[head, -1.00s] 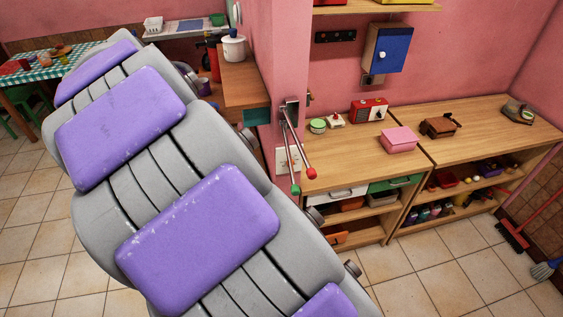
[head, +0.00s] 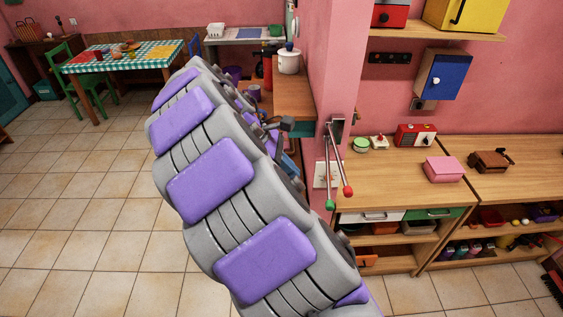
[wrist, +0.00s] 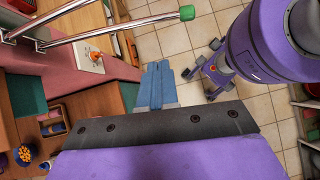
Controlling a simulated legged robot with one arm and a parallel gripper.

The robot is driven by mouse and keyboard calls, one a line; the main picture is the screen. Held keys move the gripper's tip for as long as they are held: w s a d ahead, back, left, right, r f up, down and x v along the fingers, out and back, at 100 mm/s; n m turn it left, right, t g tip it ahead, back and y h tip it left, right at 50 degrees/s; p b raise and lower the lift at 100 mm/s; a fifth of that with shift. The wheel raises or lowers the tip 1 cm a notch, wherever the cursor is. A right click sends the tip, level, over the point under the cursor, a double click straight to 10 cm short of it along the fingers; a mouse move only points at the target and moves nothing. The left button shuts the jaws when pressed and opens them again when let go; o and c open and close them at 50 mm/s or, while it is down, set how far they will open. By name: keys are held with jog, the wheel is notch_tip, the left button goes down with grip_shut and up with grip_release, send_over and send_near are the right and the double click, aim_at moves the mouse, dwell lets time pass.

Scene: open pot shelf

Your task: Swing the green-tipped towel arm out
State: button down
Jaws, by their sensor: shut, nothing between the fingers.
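The towel rack hangs on the pillar, with its dark bracket (head: 336,127) at the top and two thin metal rods. The green-tipped towel arm (head: 328,170) ends in a green tip (head: 330,204). It hangs close beside the red-tipped arm (head: 348,190). In the wrist view the green tip (wrist: 187,13) is at the top, its rod running left to the wall mount. My gripper (wrist: 158,66) shows blue fingers, shut and empty, below the green tip in that picture and apart from it. In the head view my own arm largely hides the gripper.
A wall plate (head: 326,174) sits behind the rods. To their right is a wooden counter (head: 390,180) with a red radio (head: 416,134) and a pink box (head: 443,169). A white pot (head: 288,61) stands on the ledge to their left. The tiled floor at left is open.

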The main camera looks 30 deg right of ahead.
aim_at(329, 190)
jog(key=s+d+f, duration=0.4)
jog(key=d, duration=0.1)
jog(key=shift+f+b, duration=0.15)
jog(key=shift+b, duration=0.2)
jog(key=shift+s+d, duration=0.1)
jog(key=shift+s, duration=0.05)
jog(key=shift+s+d+r+n+p, duration=0.25)
jog(key=shift+s+d+n+p, duration=0.25)
jog(key=shift+p, duration=0.7)
jog(key=shift+s+d+t+h+p, duration=0.3)
jog(key=shift+s+d+t+p, duration=0.15)
jog(key=shift+p, duration=0.35)
jog(key=shift+s+d+f+n+p, duration=0.2)
jog(key=shift+s+d+n+p, duration=0.05)
jog(key=shift+n+p, duration=0.15)
jog(key=shift+a, duration=0.1)
